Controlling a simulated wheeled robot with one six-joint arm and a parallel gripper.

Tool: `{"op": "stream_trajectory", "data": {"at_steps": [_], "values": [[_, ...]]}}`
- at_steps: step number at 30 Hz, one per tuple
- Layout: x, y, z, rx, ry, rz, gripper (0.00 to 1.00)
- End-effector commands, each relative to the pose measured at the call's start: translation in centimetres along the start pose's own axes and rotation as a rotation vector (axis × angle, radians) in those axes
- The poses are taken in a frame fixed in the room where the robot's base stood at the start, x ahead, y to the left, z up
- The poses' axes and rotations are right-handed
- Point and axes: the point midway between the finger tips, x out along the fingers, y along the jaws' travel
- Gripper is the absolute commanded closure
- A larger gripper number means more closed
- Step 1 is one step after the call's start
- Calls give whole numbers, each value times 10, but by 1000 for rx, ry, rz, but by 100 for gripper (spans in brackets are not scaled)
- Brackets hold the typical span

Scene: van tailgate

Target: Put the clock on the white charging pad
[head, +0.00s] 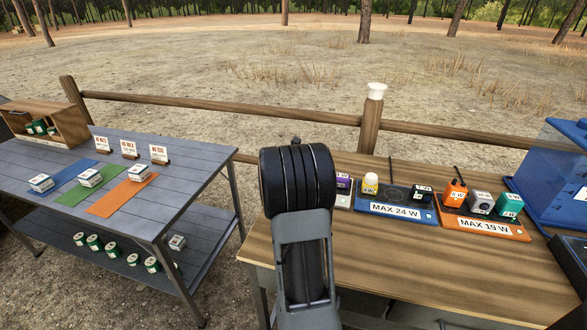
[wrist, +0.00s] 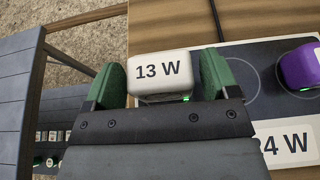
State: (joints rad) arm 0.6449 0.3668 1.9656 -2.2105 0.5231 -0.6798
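A white block marked 13 W (wrist: 163,72) sits between the green fingertips of my gripper (wrist: 163,85) in the wrist view, with a finger close against each side. It is the likely clock, but its face is turned away. A small green light shows at its lower edge. In the head view my arm hides my gripper, the block and most of this pad (head: 342,203).
A purple device (wrist: 302,68) stands on the pale pad. To its right are a blue MAX 24 W pad (head: 372,208) and an orange MAX 19 W pad (head: 513,235), both bearing devices. A blue bin (head: 545,195) stands far right. The wooden tabletop's front (head: 440,275) is clear.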

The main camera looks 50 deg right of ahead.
Motion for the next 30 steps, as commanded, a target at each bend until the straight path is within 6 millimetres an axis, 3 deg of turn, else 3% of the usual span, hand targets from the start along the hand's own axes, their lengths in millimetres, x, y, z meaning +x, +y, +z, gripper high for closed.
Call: {"op": "stream_trajectory", "data": {"at_steps": [13,30], "values": [[-4,0,5,-1,0,1,11],[-103,1,4,0,-1,3,11]]}}
